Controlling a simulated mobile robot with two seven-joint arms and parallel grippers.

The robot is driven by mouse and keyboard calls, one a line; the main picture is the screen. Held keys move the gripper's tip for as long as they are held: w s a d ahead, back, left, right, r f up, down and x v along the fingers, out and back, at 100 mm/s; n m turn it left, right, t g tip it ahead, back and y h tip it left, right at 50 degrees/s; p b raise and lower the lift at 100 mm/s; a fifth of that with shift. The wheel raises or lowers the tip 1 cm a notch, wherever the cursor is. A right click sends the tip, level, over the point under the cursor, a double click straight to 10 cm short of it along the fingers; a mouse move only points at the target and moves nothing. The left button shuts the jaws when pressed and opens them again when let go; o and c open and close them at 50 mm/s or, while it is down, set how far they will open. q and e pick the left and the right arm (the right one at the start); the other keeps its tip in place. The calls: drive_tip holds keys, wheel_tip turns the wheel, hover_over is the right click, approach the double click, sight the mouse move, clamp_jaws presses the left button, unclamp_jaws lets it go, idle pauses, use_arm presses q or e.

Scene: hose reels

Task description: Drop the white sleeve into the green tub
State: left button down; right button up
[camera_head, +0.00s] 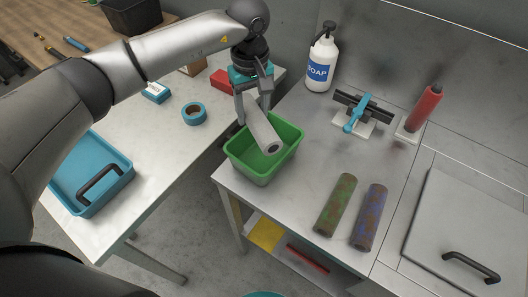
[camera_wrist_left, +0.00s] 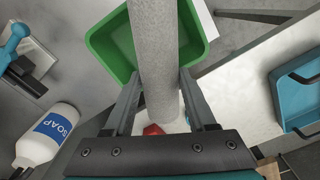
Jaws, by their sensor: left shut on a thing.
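The white sleeve (camera_head: 264,133) is a pale grey-white hollow tube. My left gripper (camera_head: 254,112) is shut on it and holds it tilted over the green tub (camera_head: 248,171), its open lower end over the tub's inside. I cannot tell whether the sleeve touches the tub. The tub stands at the left front corner of the metal counter. In the left wrist view the sleeve (camera_wrist_left: 155,50) runs between the fingers (camera_wrist_left: 158,82), with the tub (camera_wrist_left: 106,48) behind it. The tub's floor is partly hidden by the sleeve. My right gripper is not in view.
A green-brown tube (camera_head: 335,205) and a blue-brown tube (camera_head: 369,218) lie on the counter. A soap bottle (camera_head: 321,62), a blue-handled fixture (camera_head: 356,112) and a red roll on a stand (camera_head: 425,108) are behind. The left table holds a blue tray (camera_head: 92,178) and tape (camera_head: 194,113).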

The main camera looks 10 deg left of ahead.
use_arm(q)
drive_tip(key=shift+f, duration=0.75)
drive_tip(key=shift+c, duration=0.7)
unclamp_jaws()
drive_tip(key=shift+r, duration=0.1)
wheel_tip(320, 180, up, 15)
